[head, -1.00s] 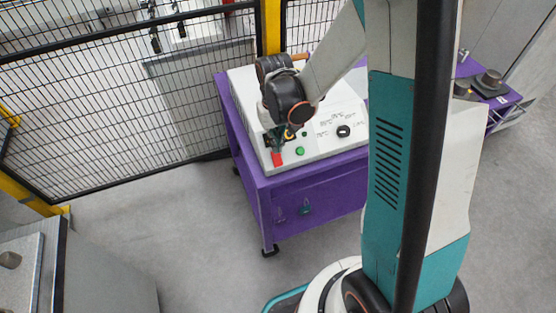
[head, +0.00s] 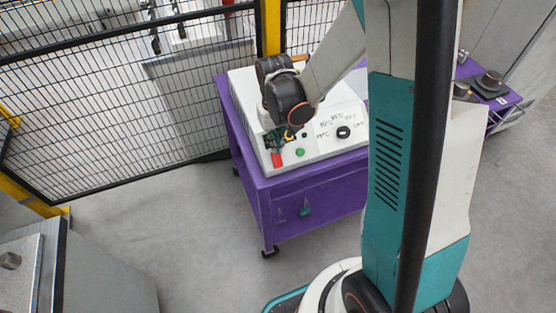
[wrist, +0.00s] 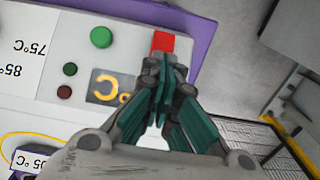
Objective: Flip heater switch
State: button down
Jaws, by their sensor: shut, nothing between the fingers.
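The heater is a white control box (head: 327,122) on a purple cart. Its front panel has a red switch (head: 277,160), a green button (head: 300,152) and a black dial (head: 343,132). In the wrist view the red switch (wrist: 163,42) lies just beyond my fingertips, with the green button (wrist: 101,37) to its left. My gripper (wrist: 163,62) is shut and empty, its fingertips overlapping the near edge of the red switch in the picture; I cannot tell whether they touch it. In the head view my gripper (head: 277,146) is partly hidden by my wrist.
The purple cart (head: 290,215) stands beside a black mesh fence (head: 110,100) with a yellow post (head: 270,25). Another purple table (head: 505,97) with dark items is at the right. A grey cabinet (head: 90,275) is at lower left. The floor between is clear.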

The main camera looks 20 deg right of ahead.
jog(key=shift+f+b, duration=0.95)
jog(key=shift+f, duration=0.15)
dwell(0.7)
jog(key=shift+r+p, duration=2.35)
jog(key=shift+r, duration=1.2)
jog(key=s+r+t+b, duration=0.2)
jog(key=s+r+t, duration=0.5)
jog(key=s+r, duration=0.8)
jog(key=shift+r+b, duration=0.35)
jog(key=shift+r, duration=0.2)
